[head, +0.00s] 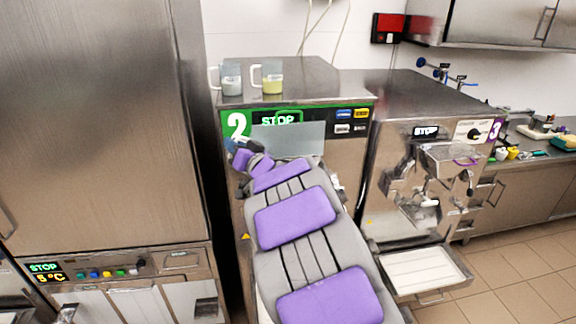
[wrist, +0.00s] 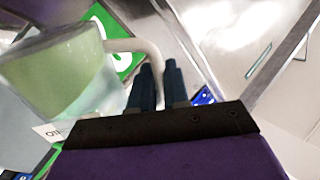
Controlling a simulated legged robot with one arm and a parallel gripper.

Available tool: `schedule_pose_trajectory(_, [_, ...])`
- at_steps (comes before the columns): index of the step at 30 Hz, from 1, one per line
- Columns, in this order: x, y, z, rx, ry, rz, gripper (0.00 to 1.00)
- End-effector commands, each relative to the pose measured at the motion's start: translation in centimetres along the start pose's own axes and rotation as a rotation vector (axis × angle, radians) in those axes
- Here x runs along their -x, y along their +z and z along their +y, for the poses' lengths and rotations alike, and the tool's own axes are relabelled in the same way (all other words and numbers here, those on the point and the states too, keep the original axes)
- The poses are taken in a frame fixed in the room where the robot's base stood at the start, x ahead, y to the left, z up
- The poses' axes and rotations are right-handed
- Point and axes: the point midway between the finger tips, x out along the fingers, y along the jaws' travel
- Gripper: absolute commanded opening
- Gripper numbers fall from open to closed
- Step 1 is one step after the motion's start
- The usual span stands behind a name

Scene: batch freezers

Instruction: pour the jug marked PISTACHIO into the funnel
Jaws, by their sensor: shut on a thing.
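My gripper (wrist: 159,74) is shut on the pale handle of a clear jug (wrist: 62,85) in the wrist view. Green contents fill part of this jug, and it looks inverted in that view. A white label (wrist: 48,131) on it is cut off; a few upside-down letters show, perhaps the end of PISTACHIO. In the head view my gripper (head: 240,146) is in front of machine 2, at the far end of my arm, and the held jug is mostly hidden there. I cannot make out a funnel in either view.
Two jugs stand on top of machine 2 (head: 320,70): one with whitish contents (head: 231,82), one with yellow-green (head: 272,80). Machine 3 (head: 395,185) stands to the right, with a white tray (head: 420,272) low in front. A tall steel cabinet (head: 95,120) is at left.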

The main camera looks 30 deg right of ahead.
Motion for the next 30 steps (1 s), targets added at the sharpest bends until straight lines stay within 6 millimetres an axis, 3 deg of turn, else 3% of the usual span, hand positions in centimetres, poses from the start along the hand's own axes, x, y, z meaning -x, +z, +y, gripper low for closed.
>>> schedule_pose_trajectory(5, [0.5,-1.4,2.1,-0.118,0.005,0.024,0.00])
schedule_pose_trajectory(17, [0.2,-1.6,1.3,-0.351,0.001,0.071,0.00])
schedule_pose_trajectory(30, [1.0,-3.1,4.5,-0.506,0.001,0.103,0.00])
